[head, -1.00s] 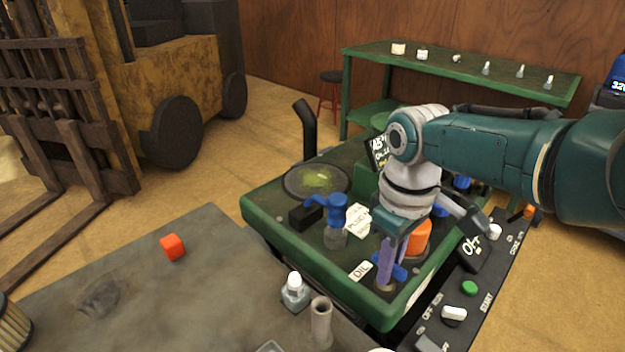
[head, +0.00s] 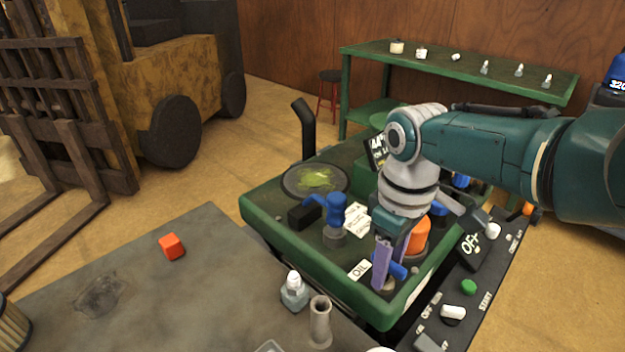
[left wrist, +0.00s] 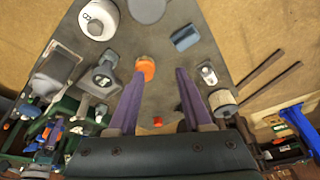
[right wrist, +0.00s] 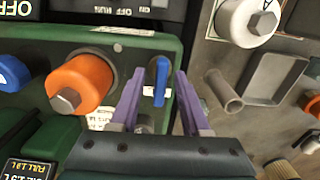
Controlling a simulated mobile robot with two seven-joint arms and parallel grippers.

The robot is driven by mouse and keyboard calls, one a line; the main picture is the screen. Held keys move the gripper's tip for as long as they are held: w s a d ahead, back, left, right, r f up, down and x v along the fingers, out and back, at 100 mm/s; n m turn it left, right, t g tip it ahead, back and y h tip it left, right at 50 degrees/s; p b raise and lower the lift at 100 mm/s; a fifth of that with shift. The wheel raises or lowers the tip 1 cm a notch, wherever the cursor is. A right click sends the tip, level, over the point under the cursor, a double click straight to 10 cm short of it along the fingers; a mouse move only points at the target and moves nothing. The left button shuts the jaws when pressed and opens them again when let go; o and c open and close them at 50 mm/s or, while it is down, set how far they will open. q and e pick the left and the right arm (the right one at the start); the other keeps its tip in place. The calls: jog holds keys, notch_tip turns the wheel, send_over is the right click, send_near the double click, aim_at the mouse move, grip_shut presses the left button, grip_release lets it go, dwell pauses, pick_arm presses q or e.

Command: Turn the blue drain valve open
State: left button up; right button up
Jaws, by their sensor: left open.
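The blue drain valve handle (head: 397,268) is on the green machine (head: 262,217) beside the OIL label (head: 359,270).
An orange cap (head: 417,240) stands right behind my right fingers. Another blue handle (head: 334,208) stands to their left. The control panel (head: 478,308) with switches lies along the right. An orange block (head: 172,247), a small bottle (head: 294,292) and a grey tube (head: 320,322) are on the bench.

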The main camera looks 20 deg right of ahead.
notch_tip(320, 180, up, 9)
jog(key=p, duration=0.5)
jog(key=shift+r, duration=0.5)
